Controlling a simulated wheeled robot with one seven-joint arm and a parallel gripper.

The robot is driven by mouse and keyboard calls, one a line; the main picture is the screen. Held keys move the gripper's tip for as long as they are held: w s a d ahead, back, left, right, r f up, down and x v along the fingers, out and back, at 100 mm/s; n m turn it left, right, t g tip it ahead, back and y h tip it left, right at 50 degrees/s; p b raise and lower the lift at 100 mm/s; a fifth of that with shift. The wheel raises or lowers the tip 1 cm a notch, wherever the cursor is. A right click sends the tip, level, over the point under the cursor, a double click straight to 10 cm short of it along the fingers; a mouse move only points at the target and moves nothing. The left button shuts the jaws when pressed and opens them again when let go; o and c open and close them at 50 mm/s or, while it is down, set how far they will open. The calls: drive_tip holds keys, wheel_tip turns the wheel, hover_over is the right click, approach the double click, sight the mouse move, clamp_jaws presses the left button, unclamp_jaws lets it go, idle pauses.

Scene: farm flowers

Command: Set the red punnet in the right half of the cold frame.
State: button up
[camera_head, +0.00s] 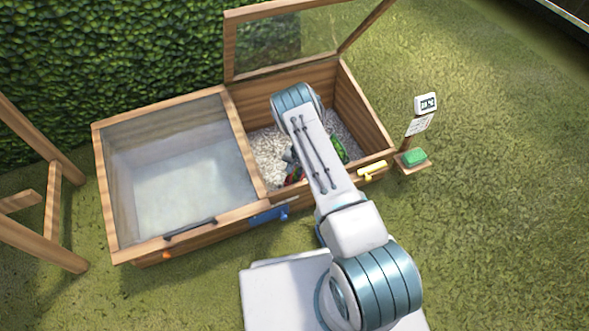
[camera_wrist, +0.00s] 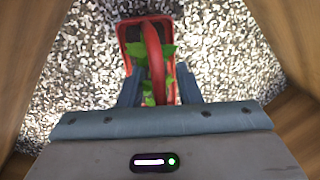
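The cold frame (camera_head: 255,160) is a wooden box with two halves. Its right half is open, with the glazed lid (camera_head: 285,40) raised at the back and pale gravel (camera_head: 268,152) inside. The red punnet (camera_wrist: 128,42) has a red arched handle and green leaves, and appears over or on the gravel. In the head view a little of its red (camera_head: 295,176) shows beside my arm. My gripper (camera_wrist: 158,71) is inside the right half. Its fingers are apart on either side of the handle, with gaps visible. The punnet's near end is hidden by my gripper.
The left half's glazed lid (camera_head: 175,165) is shut. A green object (camera_head: 338,149) lies in the right half, partly behind my arm. Blue (camera_head: 268,215) and yellow (camera_head: 372,170) latches sit on the front. A post with a display (camera_head: 426,104) and green pad (camera_head: 414,157) stands right.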

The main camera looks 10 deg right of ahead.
drive_tip(key=s+a+r+n+p, duration=0.1)
drive_tip(key=s+r+p, duration=0.15)
drive_tip(key=r, duration=1.15)
drive_tip(key=s+a+r+n+y+p, duration=0.1)
drive_tip(key=s+r, duration=0.2)
drive_tip(key=r, duration=1.1)
drive_tip(key=s+a+r+n+p, duration=0.1)
drive_tip(key=s+r, duration=0.2)
drive_tip(key=r, duration=1.1)
drive_tip(key=s+d+r+n+h, duration=0.1)
drive_tip(key=s+r+n, duration=0.1)
drive_tip(key=s+r, duration=0.5)
drive_tip(key=s+d+r+n+h, duration=0.1)
drive_tip(key=s+r, duration=0.6)
drive_tip(key=s, duration=1)
drive_tip(key=shift+d+r+n+h, duration=0.15)
drive_tip(key=shift+d+n+h, duration=0.25)
drive_tip(key=shift+d+n, duration=0.15)
